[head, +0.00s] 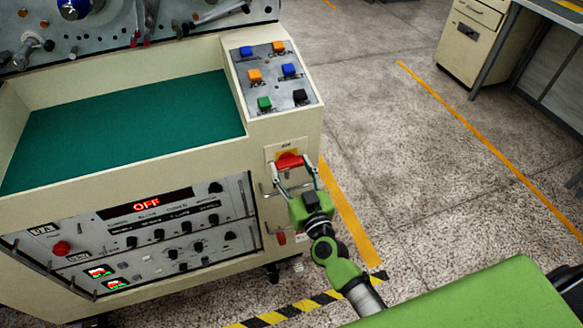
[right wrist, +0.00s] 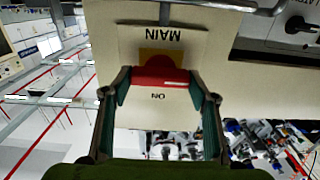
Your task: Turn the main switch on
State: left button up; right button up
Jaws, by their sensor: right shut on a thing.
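The main switch is a red handle (head: 288,160) on a yellow plate, set on the front right of the cream machine (head: 310,135). In the right wrist view the red handle (right wrist: 160,77) lies crosswise between my fingers. The labels MAIN and ON show upside down there, on either side of the handle. My right gripper (head: 290,168) is shut on the handle, one finger at each end. The display (head: 146,202) on the machine's front panel reads OFF in red. My left gripper is not in view.
A panel of coloured buttons (head: 272,75) sits above the switch, beside a green recessed top (head: 130,125). A red round button (head: 61,248) is on the front panel at left. Speckled floor (head: 430,170) with yellow lines is open to the right; a cabinet (head: 470,45) stands behind.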

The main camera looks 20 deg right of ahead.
jog(key=m, duration=0.4)
jog(key=shift+m+p, duration=0.3)
jog(key=shift+m, duration=0.1)
jog(key=m, duration=0.4)
jog(key=shift+f+m, duration=0.1)
jog(key=shift+m, duration=0.2)
jog(key=m, duration=0.4)
jog(key=shift+d+m+b, duration=0.1)
jog(key=shift+m+b, duration=0.2)
jog(key=shift+b, duration=0.1)
jog(key=shift+m+b, duration=0.35)
jog(key=shift+m, duration=1.65)
jog(key=o, duration=1.1)
